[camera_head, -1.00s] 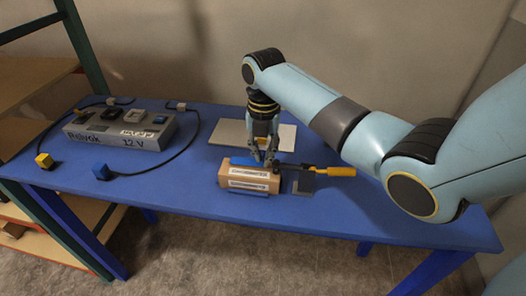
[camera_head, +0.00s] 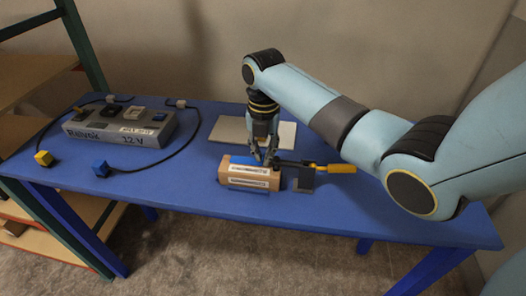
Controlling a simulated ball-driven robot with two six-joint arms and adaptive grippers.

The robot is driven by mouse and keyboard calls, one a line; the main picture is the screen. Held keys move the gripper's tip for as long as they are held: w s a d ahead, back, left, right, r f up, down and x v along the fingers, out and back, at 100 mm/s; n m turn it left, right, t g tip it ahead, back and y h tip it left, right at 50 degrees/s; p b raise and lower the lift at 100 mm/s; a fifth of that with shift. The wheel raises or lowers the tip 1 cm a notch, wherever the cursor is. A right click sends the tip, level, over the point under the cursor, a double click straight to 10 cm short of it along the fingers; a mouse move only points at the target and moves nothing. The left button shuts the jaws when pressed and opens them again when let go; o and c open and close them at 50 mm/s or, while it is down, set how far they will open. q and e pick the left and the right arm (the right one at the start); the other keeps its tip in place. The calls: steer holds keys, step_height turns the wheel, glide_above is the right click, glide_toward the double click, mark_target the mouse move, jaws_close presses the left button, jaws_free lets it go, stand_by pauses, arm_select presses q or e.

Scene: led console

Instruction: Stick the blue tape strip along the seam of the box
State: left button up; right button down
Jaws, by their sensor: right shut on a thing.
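The box (camera_head: 226,174) is a small brown carton with white labels, lying near the middle of the blue table. The blue tape strip (camera_head: 242,160) shows along the top of the box, towards its left part. My right gripper (camera_head: 265,160) points down at the top of the box and is shut on the strip's right end, as far as the small view shows. The fingers hide part of the strip and the seam under it. I cannot tell how much of the strip touches the box. My left gripper is not in view.
A tool with a yellow handle (camera_head: 341,168) and a dark grey plate (camera_head: 304,181) lie just right of the box. A pale flat panel (camera_head: 230,131) lies behind. A grey console (camera_head: 121,130) with cables and yellow and blue cubes is at left. The table's front right is clear.

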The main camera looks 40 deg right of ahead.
stand_by(0.3)
steer(key=c, duration=1.4)
jaws_free()
